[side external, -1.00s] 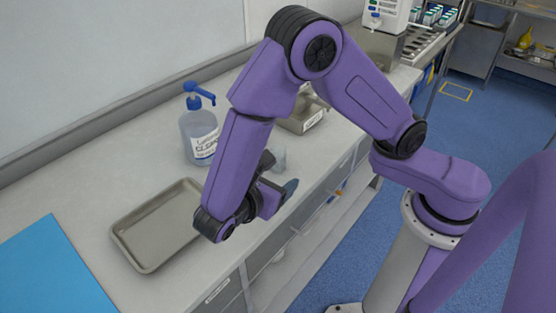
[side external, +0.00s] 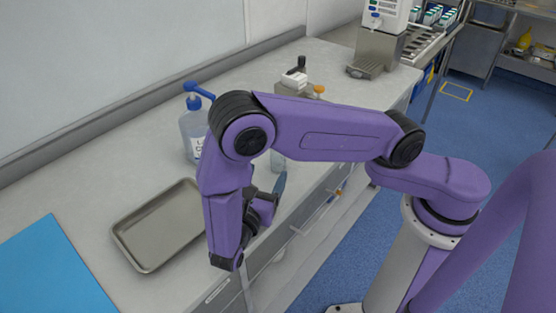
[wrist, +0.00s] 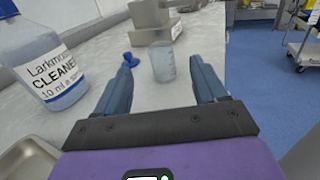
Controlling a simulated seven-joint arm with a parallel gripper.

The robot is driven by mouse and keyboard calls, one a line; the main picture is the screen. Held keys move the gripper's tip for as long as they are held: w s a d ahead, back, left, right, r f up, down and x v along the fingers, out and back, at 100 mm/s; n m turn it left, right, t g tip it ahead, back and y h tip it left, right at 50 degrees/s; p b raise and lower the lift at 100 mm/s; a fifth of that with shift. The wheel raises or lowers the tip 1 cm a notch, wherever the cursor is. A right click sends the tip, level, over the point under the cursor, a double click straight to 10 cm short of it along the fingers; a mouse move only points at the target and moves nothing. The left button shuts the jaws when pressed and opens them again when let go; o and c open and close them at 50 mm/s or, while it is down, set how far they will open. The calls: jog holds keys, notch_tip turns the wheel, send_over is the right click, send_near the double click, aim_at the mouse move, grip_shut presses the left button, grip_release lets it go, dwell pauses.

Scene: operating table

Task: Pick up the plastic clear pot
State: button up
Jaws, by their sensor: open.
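The clear plastic pot (wrist: 162,62) stands upright on the counter in the wrist view, ahead of my gripper and between the lines of its two fingers. In the side view the pot (side external: 277,161) shows only in part below my arm. My gripper (wrist: 163,82) is open and empty, with its two blue fingers spread to either side of the pot's line. In the side view my gripper (side external: 278,188) is low over the counter's front edge, near the pot. I cannot tell whether the fingertips reach alongside the pot.
A pump bottle of cleaner (wrist: 48,68) stands left of my gripper. A metal tray (side external: 122,234) and a blue sheet (side external: 50,268) lie at the left. A small blue item (wrist: 131,59) is by the left fingertip. Metal equipment (wrist: 153,34) stands behind the pot.

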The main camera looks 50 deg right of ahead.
jog(key=x, duration=0.4)
jog(key=shift+d, duration=0.15)
jog(key=shift+f+x, duration=0.2)
jog(key=shift+x, duration=1.15)
jog(key=shift+f+x, duration=0.2)
jog(key=shift+x, duration=1.15)
jog(key=c, duration=1.1)
